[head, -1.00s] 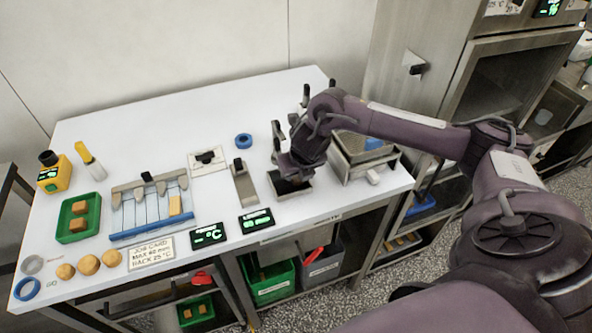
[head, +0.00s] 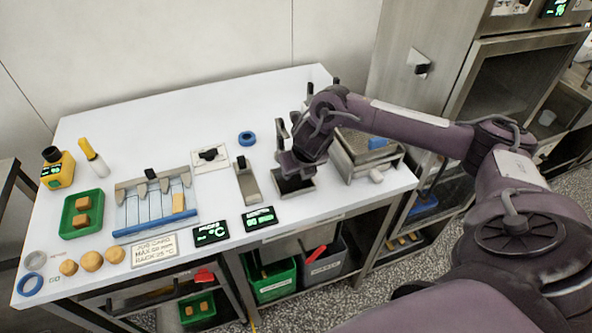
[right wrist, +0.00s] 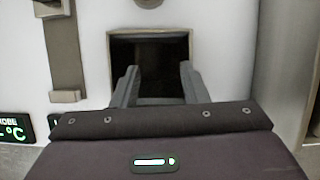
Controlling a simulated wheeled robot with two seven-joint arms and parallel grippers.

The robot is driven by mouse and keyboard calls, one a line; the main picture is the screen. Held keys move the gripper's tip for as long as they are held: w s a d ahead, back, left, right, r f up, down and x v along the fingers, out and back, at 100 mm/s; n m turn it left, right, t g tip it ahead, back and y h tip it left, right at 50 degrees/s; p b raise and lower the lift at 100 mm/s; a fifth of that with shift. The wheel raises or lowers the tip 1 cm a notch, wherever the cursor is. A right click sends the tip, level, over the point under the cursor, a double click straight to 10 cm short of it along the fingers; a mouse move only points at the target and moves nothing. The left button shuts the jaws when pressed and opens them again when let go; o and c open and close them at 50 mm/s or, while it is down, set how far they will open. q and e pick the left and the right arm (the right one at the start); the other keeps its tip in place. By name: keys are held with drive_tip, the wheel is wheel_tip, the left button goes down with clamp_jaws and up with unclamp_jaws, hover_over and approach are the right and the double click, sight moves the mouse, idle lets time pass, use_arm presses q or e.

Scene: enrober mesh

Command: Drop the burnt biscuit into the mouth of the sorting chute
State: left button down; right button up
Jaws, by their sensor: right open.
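The mouth of the sorting chute (head: 296,194) is a metal-rimmed dark opening near the table's front edge. In the right wrist view its rim (right wrist: 110,58) frames a black interior. My right gripper (head: 291,172) is just above it, pointing down. In the right wrist view the two fingers of the right gripper (right wrist: 159,74) are spread over the mouth, with nothing between them. I cannot make out the burnt biscuit in either now view; the inside of the chute is too dark to tell what lies there. My left gripper is not in view.
Right of the chute stands a metal box-like unit (head: 347,165) with a blue item on top. Left of it are a metal strip holder (head: 247,185) and small displays (head: 260,217). Round golden biscuits (head: 91,261) and a green tray (head: 68,220) are at the left.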

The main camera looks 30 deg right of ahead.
drive_tip(key=v, duration=0.7)
drive_tip(key=shift+r, duration=0.3)
drive_tip(key=shift+s, duration=0.2)
